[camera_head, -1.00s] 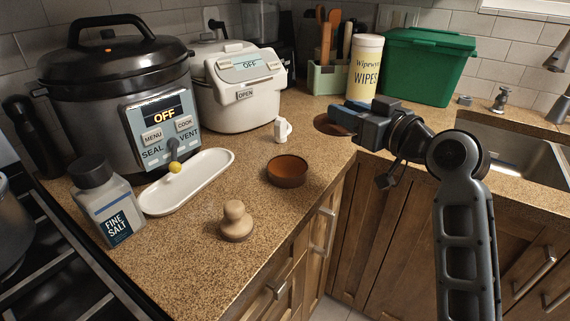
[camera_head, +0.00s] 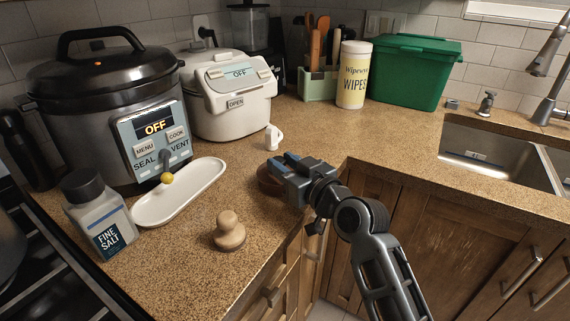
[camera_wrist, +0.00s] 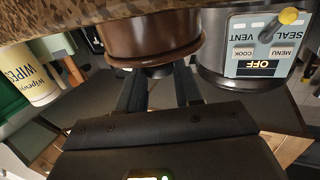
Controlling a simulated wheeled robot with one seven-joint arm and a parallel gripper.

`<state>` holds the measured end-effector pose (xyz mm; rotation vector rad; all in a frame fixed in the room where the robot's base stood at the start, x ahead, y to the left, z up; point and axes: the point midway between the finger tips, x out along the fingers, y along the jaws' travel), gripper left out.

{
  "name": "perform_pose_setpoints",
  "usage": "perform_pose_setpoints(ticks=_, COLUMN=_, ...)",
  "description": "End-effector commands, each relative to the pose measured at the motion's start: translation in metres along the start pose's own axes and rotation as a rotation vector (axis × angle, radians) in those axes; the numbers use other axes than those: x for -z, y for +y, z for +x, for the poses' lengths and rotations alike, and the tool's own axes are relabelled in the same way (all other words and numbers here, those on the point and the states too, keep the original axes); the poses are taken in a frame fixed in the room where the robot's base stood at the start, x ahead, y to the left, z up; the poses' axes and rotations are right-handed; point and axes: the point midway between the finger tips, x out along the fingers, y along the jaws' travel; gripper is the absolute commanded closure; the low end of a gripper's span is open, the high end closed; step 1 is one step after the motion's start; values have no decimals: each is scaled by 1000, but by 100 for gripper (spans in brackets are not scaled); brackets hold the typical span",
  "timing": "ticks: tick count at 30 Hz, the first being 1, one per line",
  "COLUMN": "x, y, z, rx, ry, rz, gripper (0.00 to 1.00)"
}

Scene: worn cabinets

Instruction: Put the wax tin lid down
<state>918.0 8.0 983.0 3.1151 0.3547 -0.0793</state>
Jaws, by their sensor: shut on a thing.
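My gripper (camera_head: 284,168) is over the round brown wax tin (camera_head: 267,184) on the counter, near its front edge. In the wrist view, which is upside down, the tin (camera_wrist: 148,32) has a wider brown rim, seemingly the wax tin lid (camera_wrist: 155,57), at its top. I see no clear gap between the lid and the tin, but cannot tell whether the lid is fully seated. My gripper's fingers (camera_wrist: 158,85) are shut on a small dark part, apparently the lid's knob. In the head view my gripper hides most of the lid.
A wooden stamp-like piece (camera_head: 228,231) stands in front of the tin. A small white jug-like piece (camera_head: 273,137) is behind it. A white oblong tray (camera_head: 180,193), salt jar (camera_head: 100,214) and pressure cooker (camera_head: 100,110) are left.

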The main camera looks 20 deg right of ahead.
Motion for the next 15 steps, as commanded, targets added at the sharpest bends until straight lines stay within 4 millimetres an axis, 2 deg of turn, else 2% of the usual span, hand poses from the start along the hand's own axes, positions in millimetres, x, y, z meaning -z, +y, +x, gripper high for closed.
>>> perform_pose_setpoints(ticks=11, x=-5, y=0, z=0, rx=0, ry=1, rz=-1, gripper=95)
perform_pose_setpoints(ticks=12, x=-3, y=0, z=0, rx=0, ry=1, rz=-1, gripper=63)
perform_pose_setpoints(ticks=15, x=-3, y=0, z=0, rx=0, ry=1, rz=-1, gripper=53)
